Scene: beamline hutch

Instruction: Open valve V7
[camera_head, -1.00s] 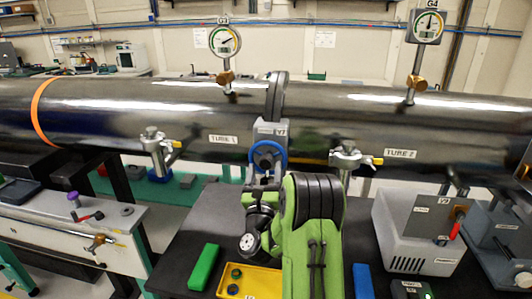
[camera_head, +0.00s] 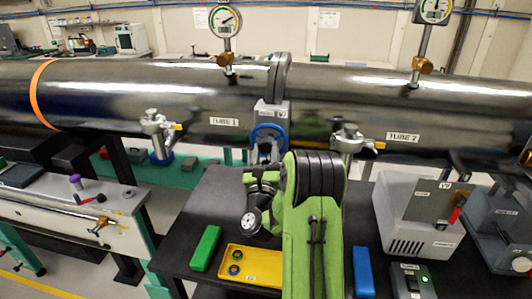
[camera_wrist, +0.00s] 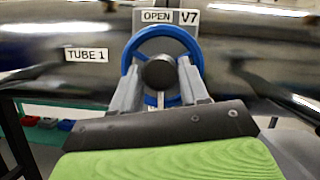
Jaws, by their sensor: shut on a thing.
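Valve V7 is a grey block (camera_head: 271,109) at the joint between the two black tubes, with a blue handwheel (camera_head: 283,134) on its front. In the wrist view the blue handwheel (camera_wrist: 160,32) faces me, with a dark round hub at its centre and one pale spoke visible pointing down. A label plate (camera_wrist: 157,16) above it reads OPEN and V7. My gripper (camera_wrist: 160,92) has its two grey fingers on either side of the hub, across the lower part of the wheel, and is shut on it. In the head view my gripper (camera_head: 266,158) is partly hidden by my arm.
Tube 1 (camera_head: 205,105) and Tube 2 (camera_head: 420,115) run across the scene. A black table below holds a green block (camera_head: 206,248), a yellow tray (camera_head: 262,285), a blue block (camera_head: 362,270) and a grey box (camera_head: 400,215). Metal side valves (camera_head: 157,135) flank V7.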

